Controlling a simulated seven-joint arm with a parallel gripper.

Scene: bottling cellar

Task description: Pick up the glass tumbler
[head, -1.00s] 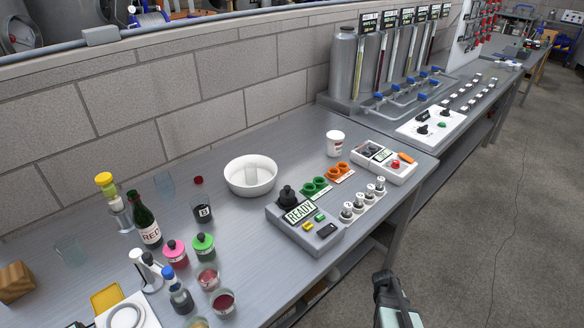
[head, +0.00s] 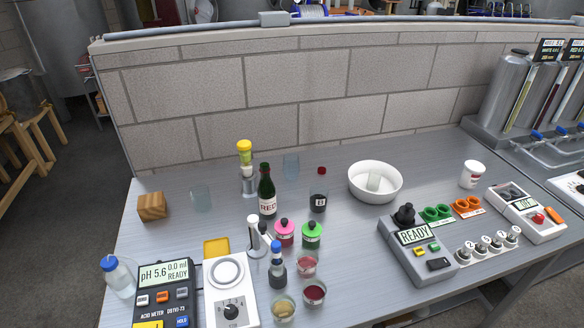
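A clear, empty glass tumbler (head: 201,198) stands upright on the grey bench in the left half of the head view, right of a wooden block. A second clear glass (head: 291,166) stands further back near the wall, behind the red-labelled bottle. A pale, see-through item (head: 373,183) is inside the white bowl (head: 392,191); I cannot tell whether it is a glass. Which of these the task means is not clear from the picture. My gripper is not in the head view now.
The wooden block (head: 152,206) is left of the tumbler. The RED bottle (head: 266,194) and a yellow-capped dispenser (head: 246,165) stand to its right. The pH meter (head: 165,291), a stirrer (head: 231,299) and small glasses of liquid (head: 314,292) fill the front. The READY device (head: 417,245) is at right.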

